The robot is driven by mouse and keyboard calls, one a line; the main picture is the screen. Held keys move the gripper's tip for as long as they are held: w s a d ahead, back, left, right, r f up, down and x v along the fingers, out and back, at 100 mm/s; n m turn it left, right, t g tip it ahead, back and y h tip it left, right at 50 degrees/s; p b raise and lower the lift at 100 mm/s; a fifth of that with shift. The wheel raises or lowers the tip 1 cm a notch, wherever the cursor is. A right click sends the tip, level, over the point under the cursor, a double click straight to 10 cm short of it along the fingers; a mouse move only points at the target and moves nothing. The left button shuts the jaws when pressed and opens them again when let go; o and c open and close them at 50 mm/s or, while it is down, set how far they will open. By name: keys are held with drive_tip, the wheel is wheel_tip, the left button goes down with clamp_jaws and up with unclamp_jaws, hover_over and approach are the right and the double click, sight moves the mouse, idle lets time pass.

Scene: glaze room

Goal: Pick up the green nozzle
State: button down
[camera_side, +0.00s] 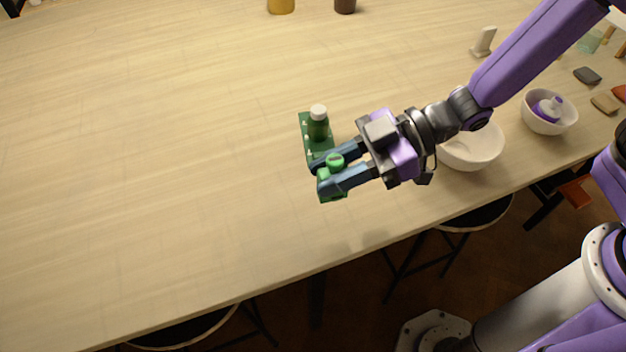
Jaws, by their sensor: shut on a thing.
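The green nozzle (335,160) is between the two fingers of my gripper (328,172), which is shut on it. It is over the near end of a dark green tray (308,129); I cannot tell whether it touches the tray. My fingers reach in from the right and hide part of the tray and the lower part of the nozzle.
To the right are a white bowl (474,150), partly behind my arm, and another white bowl (549,119) holding a purple and white thing. A white upright piece (484,42) stands farther back. The table (150,150) is clear on the left.

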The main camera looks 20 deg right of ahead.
drive_tip(key=s+d+r, duration=0.5)
drive_tip(key=s+d, duration=0.1)
drive_tip(key=d, duration=0.2)
drive_tip(key=shift+r, duration=0.3)
